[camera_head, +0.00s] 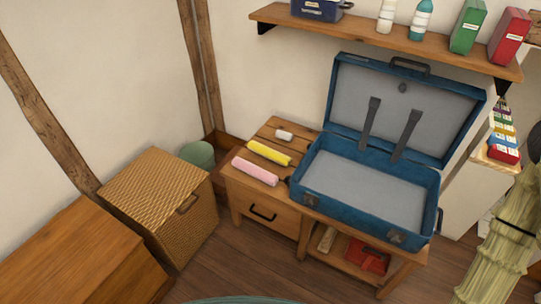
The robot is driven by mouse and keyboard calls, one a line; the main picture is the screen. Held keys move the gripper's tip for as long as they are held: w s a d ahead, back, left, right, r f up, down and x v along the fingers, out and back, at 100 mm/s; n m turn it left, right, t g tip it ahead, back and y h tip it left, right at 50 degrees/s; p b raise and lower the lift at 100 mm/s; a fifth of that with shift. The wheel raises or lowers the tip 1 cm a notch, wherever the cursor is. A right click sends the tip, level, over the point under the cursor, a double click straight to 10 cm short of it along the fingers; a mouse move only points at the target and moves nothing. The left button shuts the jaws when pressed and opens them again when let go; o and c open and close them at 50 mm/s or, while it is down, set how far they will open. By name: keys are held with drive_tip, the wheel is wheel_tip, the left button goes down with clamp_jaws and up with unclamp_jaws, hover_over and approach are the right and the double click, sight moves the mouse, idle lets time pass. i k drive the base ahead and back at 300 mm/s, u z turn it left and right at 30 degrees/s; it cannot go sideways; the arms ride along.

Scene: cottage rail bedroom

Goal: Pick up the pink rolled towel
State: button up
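The pink rolled towel (255,171) lies on the left part of the low wooden bench (263,133), near its front edge. A yellow roll (269,153) lies just behind it, roughly parallel, with a small white roll (284,135) further back. The open blue suitcase (312,206) stands on the bench to the right of the towel. The suitcase's grey inside looks empty. My gripper is not in view.
A wicker basket (152,200) with a lid and a wooden chest (75,255) stand left of the bench. A shelf (375,38) with bottles and boxes hangs above the raised suitcase lid. Floor (250,260) is clear in front of the bench.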

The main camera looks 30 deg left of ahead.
sight(270, 179)
drive_tip(key=u, duration=0.35)
drive_tip(key=i, duration=0.4)
drive_tip(key=u, duration=1.9)
